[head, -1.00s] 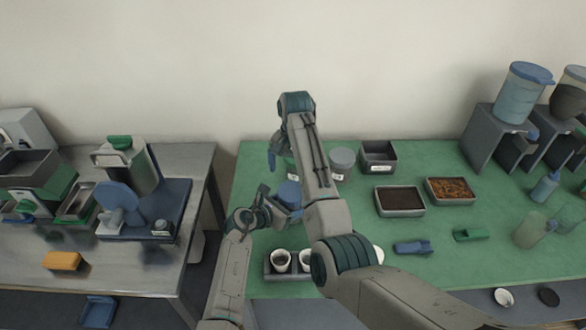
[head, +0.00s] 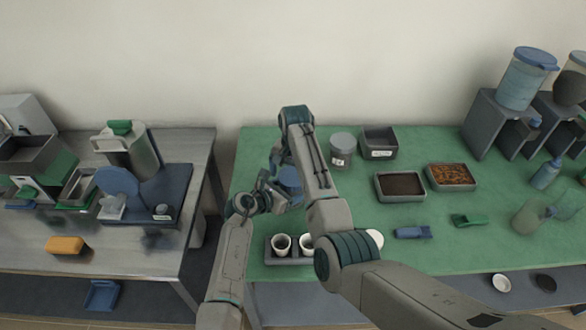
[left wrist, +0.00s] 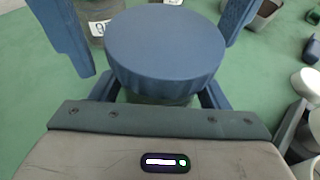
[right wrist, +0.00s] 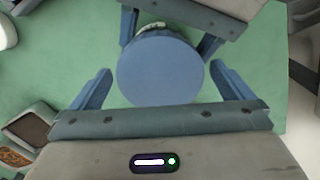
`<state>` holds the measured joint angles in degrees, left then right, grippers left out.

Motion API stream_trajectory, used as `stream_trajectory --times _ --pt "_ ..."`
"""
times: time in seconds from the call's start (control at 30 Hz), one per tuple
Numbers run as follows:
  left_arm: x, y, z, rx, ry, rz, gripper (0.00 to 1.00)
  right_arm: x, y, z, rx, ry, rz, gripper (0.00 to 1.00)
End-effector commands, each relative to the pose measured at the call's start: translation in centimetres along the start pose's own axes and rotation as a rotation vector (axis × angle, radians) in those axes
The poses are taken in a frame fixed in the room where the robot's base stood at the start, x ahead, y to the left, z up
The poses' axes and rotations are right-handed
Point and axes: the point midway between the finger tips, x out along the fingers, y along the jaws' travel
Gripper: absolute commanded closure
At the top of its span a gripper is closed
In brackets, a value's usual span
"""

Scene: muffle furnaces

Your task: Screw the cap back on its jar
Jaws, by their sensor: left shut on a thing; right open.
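A round blue cap (left wrist: 165,48) sits on top of a jar (left wrist: 160,98) with a pale greenish body, mostly hidden under it. I cannot tell how tightly the cap is screwed on. My left gripper (head: 272,196) is shut on the jar below the cap. The cap also shows in the head view (head: 289,176) and the right wrist view (right wrist: 160,68). My right gripper (right wrist: 164,88) is open, its fingers apart on either side of the cap with gaps to it. In the head view its arm partly hides the jar.
A rack (head: 272,257) with white cups is in front. Trays of dark (head: 401,185) and brown (head: 452,177) material lie to the right.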

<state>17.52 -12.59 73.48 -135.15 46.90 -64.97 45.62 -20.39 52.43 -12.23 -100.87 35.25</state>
Motion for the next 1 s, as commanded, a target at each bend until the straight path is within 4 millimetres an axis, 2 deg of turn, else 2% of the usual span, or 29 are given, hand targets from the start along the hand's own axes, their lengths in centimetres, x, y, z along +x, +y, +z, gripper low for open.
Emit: stream_trajectory --times 0.2,0.27,0.43,0.47,0.67,0.77,1.0 --pt "-0.01 0.03 0.12 0.0 -0.002 0.001 0.94 0.01 0.0 -0.01 0.0 0.0 0.0 0.0" --pt "-0.01 0.03 0.12 0.0 -0.002 0.001 0.94 0.01 0.01 -0.01 0.0 0.0 0.0 0.1" --pt "-0.01 0.03 0.12 0.0 -0.002 0.001 0.94 -0.01 0.01 -0.01 0.001 0.0 0.0 0.43" --pt "-0.01 0.03 0.12 0.0 -0.002 0.001 0.94 -0.01 0.0 -0.01 0.0 0.0 0.0 0.46" --pt "-0.01 0.03 0.12 0.0 -0.002 0.001 0.94 -0.02 0.0 -0.01 0.009 0.0 0.0 0.47" --pt "-0.01 0.03 0.11 0.0 -0.002 0.001 0.94 -0.02 -0.01 -0.01 0.077 0.001 0.0 0.47" --pt "-0.01 0.04 0.11 0.0 -0.002 0.001 0.94 0.0 -0.09 -0.02 0.468 0.002 -0.001 0.47"
